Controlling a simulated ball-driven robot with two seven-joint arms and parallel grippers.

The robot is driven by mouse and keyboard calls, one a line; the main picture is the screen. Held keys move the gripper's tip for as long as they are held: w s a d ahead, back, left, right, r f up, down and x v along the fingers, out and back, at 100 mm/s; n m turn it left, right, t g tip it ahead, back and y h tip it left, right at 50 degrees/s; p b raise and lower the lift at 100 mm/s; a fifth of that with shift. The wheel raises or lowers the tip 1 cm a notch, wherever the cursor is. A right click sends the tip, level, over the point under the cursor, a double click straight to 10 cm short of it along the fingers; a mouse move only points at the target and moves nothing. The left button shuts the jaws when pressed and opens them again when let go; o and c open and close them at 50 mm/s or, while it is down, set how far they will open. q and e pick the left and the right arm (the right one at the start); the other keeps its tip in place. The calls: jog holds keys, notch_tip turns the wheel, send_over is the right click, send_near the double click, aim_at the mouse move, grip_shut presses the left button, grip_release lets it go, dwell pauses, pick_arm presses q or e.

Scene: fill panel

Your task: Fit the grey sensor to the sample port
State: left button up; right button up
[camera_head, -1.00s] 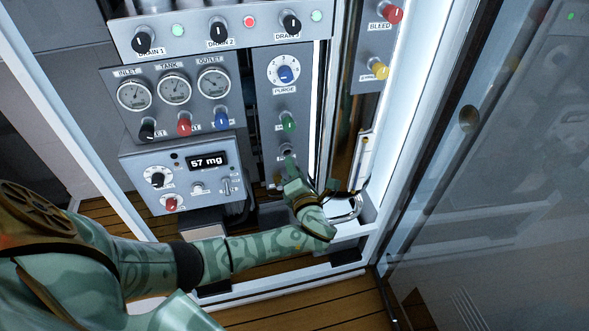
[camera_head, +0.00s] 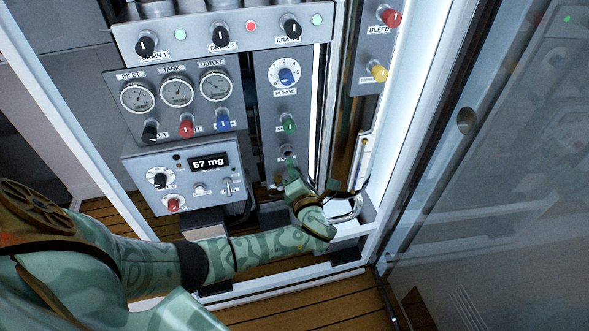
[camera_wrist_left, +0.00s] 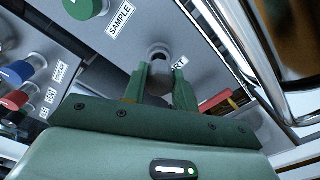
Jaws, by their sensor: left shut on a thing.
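My left gripper (camera_head: 290,168) reaches up to the lower end of the narrow purge panel in the head view. In the left wrist view its two green fingers (camera_wrist_left: 162,84) are shut on the grey sensor (camera_wrist_left: 158,84), which shows only partly between them. The sample port (camera_wrist_left: 158,54), a round fitting with a dark opening, lies just beyond the fingertips. Its label is partly covered by a finger. The port also shows in the head view (camera_head: 286,152), just above the gripper. Whether the sensor touches the port I cannot tell. My right gripper is not in view.
The green sample knob (camera_head: 289,125) is above the port. A box with a 57 mg display (camera_head: 208,162) stands to the left. A bent metal pipe (camera_head: 345,208) is close on the right of my wrist. A glass door (camera_head: 500,190) stands open at the right.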

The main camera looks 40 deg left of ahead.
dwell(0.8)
pick_arm(q)
jog(key=shift+x, duration=1.4)
jog(key=o, duration=1)
jog(key=shift+a, duration=0.1)
jog(key=p+v, duration=0.3)
jog(key=v, duration=1.3)
jog(key=shift+d+f+p, duration=0.1)
jog(key=shift+d+p, duration=0.1)
jog(key=shift+p, duration=0.15)
